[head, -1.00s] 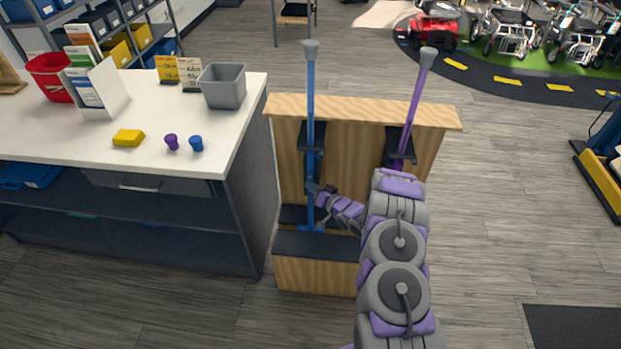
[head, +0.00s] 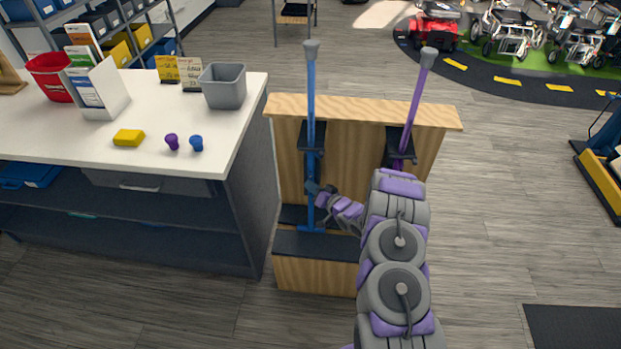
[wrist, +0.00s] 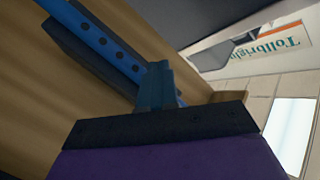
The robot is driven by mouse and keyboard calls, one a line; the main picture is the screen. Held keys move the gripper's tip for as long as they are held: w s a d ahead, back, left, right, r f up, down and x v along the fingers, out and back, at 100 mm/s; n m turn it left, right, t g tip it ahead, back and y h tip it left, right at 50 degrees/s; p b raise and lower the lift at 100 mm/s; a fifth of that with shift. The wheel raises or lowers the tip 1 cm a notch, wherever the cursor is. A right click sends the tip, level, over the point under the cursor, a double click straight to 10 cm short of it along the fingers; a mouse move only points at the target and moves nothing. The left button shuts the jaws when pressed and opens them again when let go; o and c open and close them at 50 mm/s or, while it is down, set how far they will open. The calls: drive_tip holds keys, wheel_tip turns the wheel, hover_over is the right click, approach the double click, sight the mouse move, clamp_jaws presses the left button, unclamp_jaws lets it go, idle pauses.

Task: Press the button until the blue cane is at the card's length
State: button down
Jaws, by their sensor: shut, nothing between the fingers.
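The blue cane (head: 311,100) stands upright in the wooden rack (head: 350,108), with a grey knob at its top. In the wrist view its blue shaft (wrist: 105,42) shows a row of dark adjustment holes. My gripper (head: 318,190) is shut and empty, at the lower part of the blue cane, seemingly touching or very close to it. The purple cane (head: 415,100) leans in the right side of the rack. My arm hides its lower part. I cannot make out the button or a card with a readable length.
The white counter (head: 50,140) on the left holds a grey bin (head: 223,86), a yellow block (head: 129,138), a purple knob (head: 172,142), a blue knob (head: 196,143) and card stands (head: 97,90). The floor to the right is clear up to a dark mat (head: 575,330).

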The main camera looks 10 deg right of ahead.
drive_tip(key=shift+w, duration=0.1)
drive_tip(key=shift+w+d+r, duration=0.1)
drive_tip(key=shift+w+d, duration=0.05)
drive_tip(key=shift+w, duration=0.15)
drive_tip(key=shift+w+d, duration=0.15)
drive_tip(key=shift+w, duration=0.35)
idle(0.9)
drive_tip(key=shift+w+d+r, duration=0.1)
drive_tip(key=shift+w, duration=0.1)
idle(0.6)
drive_tip(key=shift+s, duration=0.1)
drive_tip(key=shift+s+a+p, duration=0.25)
drive_tip(key=shift+s+p, duration=0.35)
drive_tip(key=shift+s, duration=0.35)
drive_tip(key=shift+s+a+p, duration=0.25)
drive_tip(key=shift+s+p, duration=0.1)
drive_tip(key=shift+s, duration=0.45)
drive_tip(key=shift+s+a+p, duration=0.3)
drive_tip(key=shift+s+p, duration=0.1)
drive_tip(key=shift+s, duration=0.45)
drive_tip(key=shift+s+a+p, duration=0.25)
drive_tip(key=shift+s+p, duration=0.1)
drive_tip(key=shift+s, duration=0.45)
